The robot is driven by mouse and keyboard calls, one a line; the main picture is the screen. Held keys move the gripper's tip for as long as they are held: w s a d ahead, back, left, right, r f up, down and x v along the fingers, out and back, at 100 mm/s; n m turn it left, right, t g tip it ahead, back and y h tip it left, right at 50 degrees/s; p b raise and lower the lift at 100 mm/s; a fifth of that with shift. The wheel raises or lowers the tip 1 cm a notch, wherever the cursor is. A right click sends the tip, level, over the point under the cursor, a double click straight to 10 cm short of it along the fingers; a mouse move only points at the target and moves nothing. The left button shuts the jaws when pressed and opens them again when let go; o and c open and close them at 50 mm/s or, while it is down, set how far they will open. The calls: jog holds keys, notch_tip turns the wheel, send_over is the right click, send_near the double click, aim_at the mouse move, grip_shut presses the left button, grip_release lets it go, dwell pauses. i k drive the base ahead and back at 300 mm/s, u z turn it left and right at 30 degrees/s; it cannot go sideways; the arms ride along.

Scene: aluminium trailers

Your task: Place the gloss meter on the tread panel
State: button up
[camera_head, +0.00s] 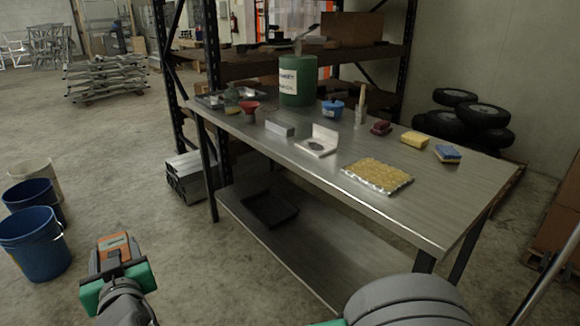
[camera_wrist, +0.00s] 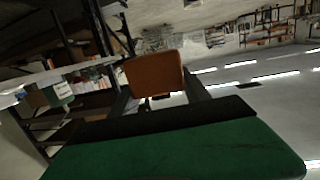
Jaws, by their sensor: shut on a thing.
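My gripper (camera_head: 113,256) is at the lower left in the head view, out over the floor and well away from the table. It is shut on an orange and grey block, which looks to be the gloss meter (camera_head: 111,241). In the wrist view the orange face of the gloss meter (camera_wrist: 155,73) shows between the dark fingers of my gripper (camera_wrist: 158,95). The tread panel (camera_head: 378,176) looks like a flat, yellowish, textured plate with silvery edges. It lies on the metal table near the front edge, right of centre, with nothing on it.
The metal table (camera_head: 300,170) has a lower shelf. A white angled piece (camera_head: 318,141) and a grey block (camera_head: 280,128) stand left of the panel. Sponges (camera_head: 414,140), a blue pot (camera_head: 333,110) and a green drum (camera_head: 298,81) stand behind. Blue buckets (camera_head: 36,245) stand at far left.

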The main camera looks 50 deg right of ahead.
aim_at(378, 172)
jog(key=z, duration=0.25)
jog(key=i, duration=0.65)
jog(key=z, duration=0.5)
